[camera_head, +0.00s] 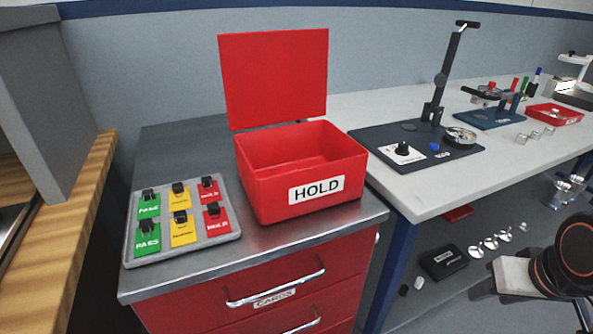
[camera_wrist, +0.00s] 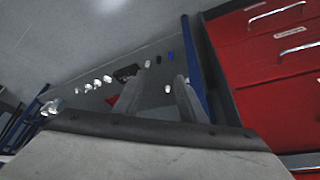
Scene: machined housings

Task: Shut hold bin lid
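The red hold bin (camera_head: 262,195) stands on the metal-topped cabinet, with a white HOLD label on its front. Its red lid (camera_head: 274,78) is open, standing upright at the back of the bin. The part of the inside that shows looks empty. Part of my arm shows at the lower right of the head view, well to the right of the bin and lower than it. In the wrist view my gripper (camera_wrist: 158,82) has its two fingers apart with nothing between them. The bin and lid are not in the wrist view.
A grey tray (camera_head: 130,262) of PASS, yellow and HOLD cards lies left of the bin. Right of it is a bench (camera_head: 430,207) with a dark-based gauge stand (camera_head: 436,112). Red drawers (camera_head: 255,311) with metal handles are below. The bin's lid has clear space in front.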

